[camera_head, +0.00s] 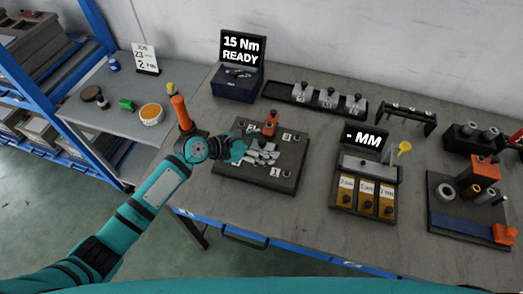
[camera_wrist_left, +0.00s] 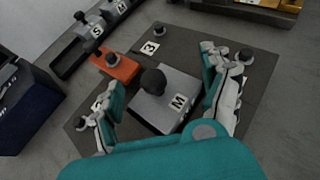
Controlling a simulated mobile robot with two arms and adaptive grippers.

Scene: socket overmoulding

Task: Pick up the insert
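A grey block with a black knob and an "M" label, which looks like the insert (camera_wrist_left: 180,86), sits on a dark plate (camera_wrist_left: 205,44) in the left wrist view. My left gripper (camera_wrist_left: 165,100) is open, with one finger on each side of the block. I cannot tell whether the fingers touch it. In the head view my left gripper (camera_head: 262,154) is over the dark plate (camera_head: 230,176), and its fingers mostly hide the block. An orange piece with a dark knob (camera_head: 270,124) is just behind the block. My right gripper is not in view.
A dark rail with several labelled grey blocks (camera_head: 328,98) stands behind the plate, near a "15 Nm READY" box (camera_head: 237,85). Numbered tags and small knobs stand at the plate's corners.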

